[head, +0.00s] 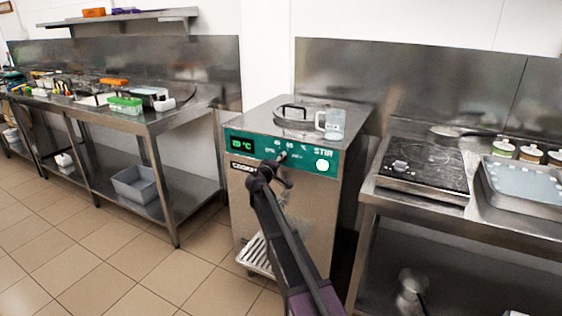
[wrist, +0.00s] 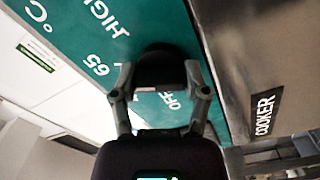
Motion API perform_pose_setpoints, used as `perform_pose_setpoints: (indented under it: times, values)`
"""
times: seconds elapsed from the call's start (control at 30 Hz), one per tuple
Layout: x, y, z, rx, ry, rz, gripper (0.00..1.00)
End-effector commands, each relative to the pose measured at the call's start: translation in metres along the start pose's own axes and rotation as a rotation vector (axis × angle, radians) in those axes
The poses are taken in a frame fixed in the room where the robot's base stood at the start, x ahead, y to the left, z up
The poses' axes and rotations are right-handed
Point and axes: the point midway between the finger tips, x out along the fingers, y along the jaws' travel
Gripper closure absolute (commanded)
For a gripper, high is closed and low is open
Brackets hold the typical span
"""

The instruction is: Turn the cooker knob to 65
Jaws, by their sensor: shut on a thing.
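The cooker (head: 300,215) is a steel box with a green control panel (head: 255,145) along its top front edge. The dark round cooker knob (wrist: 163,67) sits between my fingertips in the wrist view. My gripper (wrist: 160,82) is shut on it, with one finger on each side. The labels 65 (wrist: 97,65), HIGH (wrist: 103,17) and OFF (wrist: 171,100) show around the knob. I cannot tell where the knob points. In the head view my gripper (head: 281,167) is at the panel and mostly covers the knob.
The panel also has a lit °C display (head: 242,144) and a white round STIR button (head: 322,165). A clear jug (head: 331,123) stands on the cooker by its lid handle (head: 291,110). A steel counter with a hob (head: 427,163) is at the right. Floor is free at the left.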

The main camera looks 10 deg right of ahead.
Motion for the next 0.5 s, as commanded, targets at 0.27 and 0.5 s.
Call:
perform_pose_setpoints:
  times: [0.27, 0.5]
  values:
    - [0.0015, 0.0009, 0.0016, -0.002, -0.004, 0.002, 0.08]
    - [0.0005, 0.0004, 0.0006, -0.002, -0.002, 0.001, 0.06]
